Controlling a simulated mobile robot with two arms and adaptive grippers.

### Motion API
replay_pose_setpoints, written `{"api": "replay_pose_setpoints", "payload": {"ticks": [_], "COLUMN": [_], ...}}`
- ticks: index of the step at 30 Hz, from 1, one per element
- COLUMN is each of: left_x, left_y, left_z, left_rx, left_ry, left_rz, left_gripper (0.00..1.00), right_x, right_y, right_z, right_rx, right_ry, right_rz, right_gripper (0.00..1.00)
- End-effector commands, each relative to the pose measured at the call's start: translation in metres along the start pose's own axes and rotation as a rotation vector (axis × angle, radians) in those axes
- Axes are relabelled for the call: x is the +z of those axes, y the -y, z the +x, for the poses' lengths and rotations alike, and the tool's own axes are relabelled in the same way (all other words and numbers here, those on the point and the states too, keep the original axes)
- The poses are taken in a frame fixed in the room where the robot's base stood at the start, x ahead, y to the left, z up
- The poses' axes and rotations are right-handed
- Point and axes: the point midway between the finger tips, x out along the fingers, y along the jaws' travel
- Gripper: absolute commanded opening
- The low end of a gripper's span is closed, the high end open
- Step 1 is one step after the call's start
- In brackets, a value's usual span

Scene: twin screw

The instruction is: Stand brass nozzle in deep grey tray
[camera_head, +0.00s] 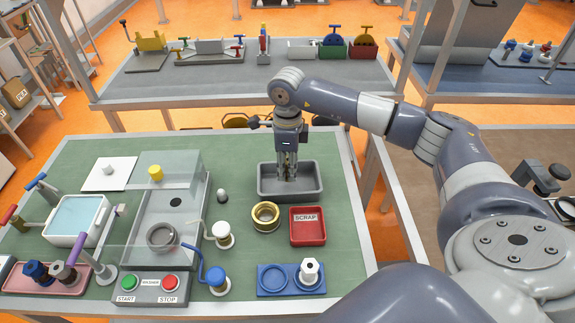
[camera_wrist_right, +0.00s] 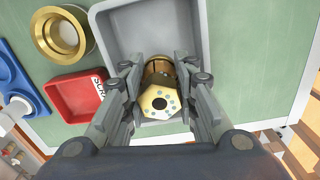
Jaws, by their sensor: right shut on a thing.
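The deep grey tray (camera_head: 307,192) stands on the green mat near its back right; it also shows in the wrist view (camera_wrist_right: 118,35). My right gripper (camera_head: 287,174) points down into this tray. In the wrist view, my right gripper (camera_wrist_right: 159,75) is shut on the brass nozzle (camera_wrist_right: 158,101). The nozzle's hexagonal end, with several small holes, faces the camera and looks roughly upright. Its lower end is hidden, so I cannot tell whether it touches the tray floor. In the head view the fingers mostly hide the nozzle. My left gripper is out of view.
A brass ring (camera_head: 265,216) and a red scrap tray (camera_head: 308,238) stand close in front of the grey tray. A blue two-place holder (camera_head: 290,291) with a white piece is nearer. A washer with a clear cover (camera_head: 165,210) stands left. The mat right of the tray is clear.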

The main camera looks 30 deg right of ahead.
Motion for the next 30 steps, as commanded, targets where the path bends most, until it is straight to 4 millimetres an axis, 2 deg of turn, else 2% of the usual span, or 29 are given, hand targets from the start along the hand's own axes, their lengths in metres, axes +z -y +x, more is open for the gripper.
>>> {"api": "replay_pose_setpoints", "payload": {"ticks": [30], "left_x": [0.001], "left_y": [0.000], "left_z": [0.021], "left_rx": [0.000], "left_ry": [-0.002], "left_rz": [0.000], "left_gripper": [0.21], "right_x": [0.000], "right_y": [0.000], "right_z": [0.026], "right_rx": [0.000], "right_ry": [0.001], "right_rz": [0.000], "right_gripper": [0.00]}}
